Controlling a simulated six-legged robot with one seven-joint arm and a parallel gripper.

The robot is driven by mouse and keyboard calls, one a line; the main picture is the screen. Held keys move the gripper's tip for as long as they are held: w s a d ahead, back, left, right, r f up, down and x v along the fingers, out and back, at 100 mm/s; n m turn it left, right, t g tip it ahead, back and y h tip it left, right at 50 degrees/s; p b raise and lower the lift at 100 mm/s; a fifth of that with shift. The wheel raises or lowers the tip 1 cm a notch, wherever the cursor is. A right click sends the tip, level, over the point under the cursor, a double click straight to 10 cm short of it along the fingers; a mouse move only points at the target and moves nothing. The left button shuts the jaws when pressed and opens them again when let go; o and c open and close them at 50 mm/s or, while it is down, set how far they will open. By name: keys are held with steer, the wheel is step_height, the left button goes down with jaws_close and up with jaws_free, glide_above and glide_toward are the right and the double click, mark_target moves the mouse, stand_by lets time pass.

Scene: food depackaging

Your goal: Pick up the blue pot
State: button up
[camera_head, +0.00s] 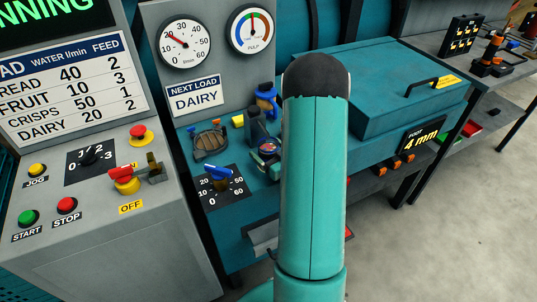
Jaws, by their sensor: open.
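My teal arm link rises through the middle of the view to a dark rounded joint. I cannot make out my gripper; its fingers are not visible, and my arm hides part of the machine top.
A control panel with a red-and-yellow switch (126,182) is at the left. On the machine are a dark round fitting (210,141), a blue-handled dial (218,174) and a dark upright block (256,127). A teal lidded housing (400,90) is at the right. Grey floor lies lower right.

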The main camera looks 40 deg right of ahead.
steer(key=shift+c, duration=0.4)
steer(key=c, duration=1.1)
steer(key=shift+o, duration=0.2)
steer(key=shift+r, duration=0.15)
steer(key=shift+r, duration=0.5)
steer(key=s+a, duration=0.1)
steer(key=s, duration=1.6)
steer(key=shift+s+a, duration=0.15)
steer(key=shift+s, duration=0.2)
